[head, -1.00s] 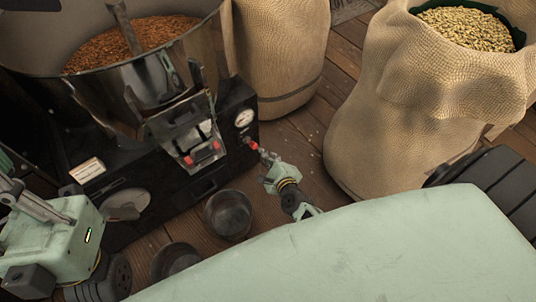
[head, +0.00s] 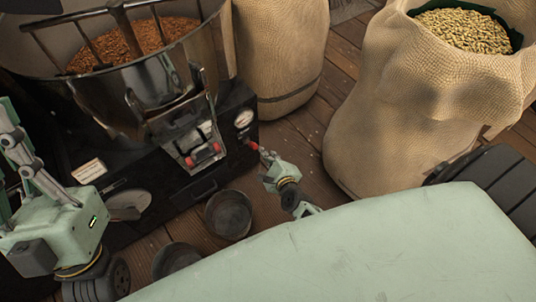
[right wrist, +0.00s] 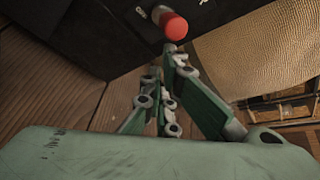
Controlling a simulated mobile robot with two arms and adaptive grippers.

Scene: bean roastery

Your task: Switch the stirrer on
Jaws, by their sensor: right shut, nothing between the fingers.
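The stirrer stands in the metal drum (head: 150,85) of a black roasting machine. Its dark bars (head: 84,40) show over brown beans (head: 130,42). A red-tipped knob (head: 253,145) sticks out at the right end of the machine's front; I take it for the switch. The red tip shows large in the right wrist view (right wrist: 174,26). My right gripper (head: 266,158) is shut and empty, just right of and below the knob. In the wrist view its fingers (right wrist: 168,75) are below the red tip; contact is unclear. My left gripper (head: 22,160) is at the left edge, its fingertips unclear.
A gauge (head: 243,118) and a panel with red parts (head: 204,154) are on the machine's front. Two dark bowls (head: 228,214) (head: 176,261) stand on the floor before it. Burlap sacks (head: 280,55) (head: 410,110) stand behind and right, with bare wooden floor between.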

